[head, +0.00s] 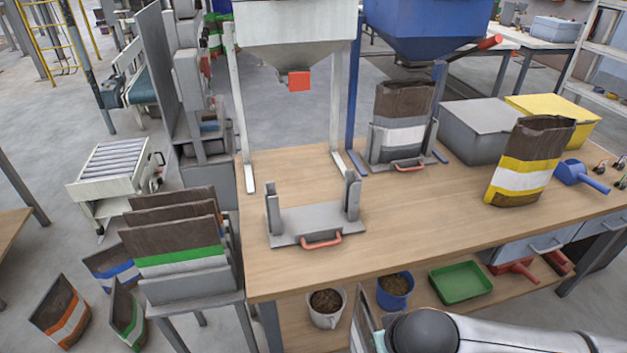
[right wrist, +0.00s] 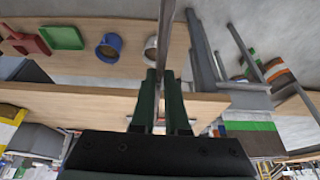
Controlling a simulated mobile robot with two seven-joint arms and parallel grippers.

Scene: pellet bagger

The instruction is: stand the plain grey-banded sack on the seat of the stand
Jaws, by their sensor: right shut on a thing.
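My right gripper (right wrist: 161,82) is shut on a thin sack (right wrist: 166,38), seen edge-on between the fingers in the right wrist view. In the head view a narrow part of this held sack (head: 364,318) shows at the bottom, beside my right arm and in front of the table edge; its band is hard to make out. An empty grey stand (head: 288,225) with two uprights and a red handle is on the table under the white hopper. Another sack (head: 404,103), brown with grey and white bands, stands upright in a second stand below the blue hopper. My left gripper is not in view.
A yellow-banded sack (head: 527,165), blue scoop (head: 580,176), grey box (head: 478,132) and yellow box (head: 555,115) occupy the table's right. A rack of sacks (head: 185,285) stands left of the table. Buckets and a green tray (head: 460,282) sit below. The tabletop's front middle is clear.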

